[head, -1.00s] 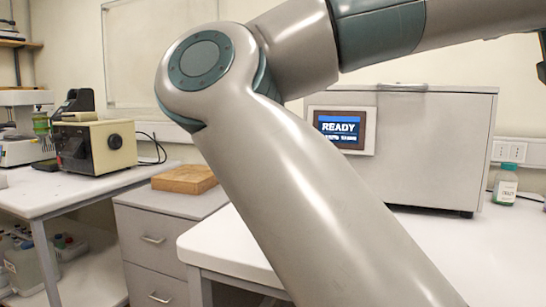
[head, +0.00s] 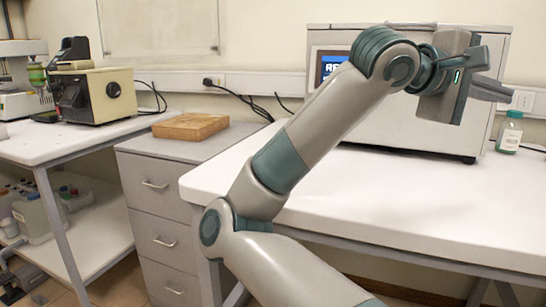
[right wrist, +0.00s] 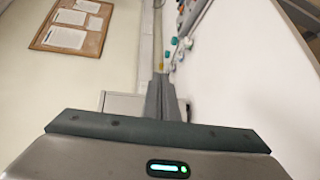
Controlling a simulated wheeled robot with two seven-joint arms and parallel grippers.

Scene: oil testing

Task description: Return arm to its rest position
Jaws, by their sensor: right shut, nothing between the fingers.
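My right arm reaches up from the bottom of the head view and bends at a raised wrist. My right gripper (head: 493,89) is in front of the upper right part of the grey testing machine, above the white table. Its fingers point to the right, are shut and hold nothing. In the right wrist view the closed fingers (right wrist: 162,98) show as a narrow dark strip. The grey machine (head: 420,134) stands on the white table (head: 400,190); my arm covers much of its screen (head: 328,66). My left gripper is not in view.
A wooden block (head: 190,126) lies on the drawer cabinet (head: 165,195). A cream instrument (head: 95,95) stands on the left table. The front of the white table is clear.

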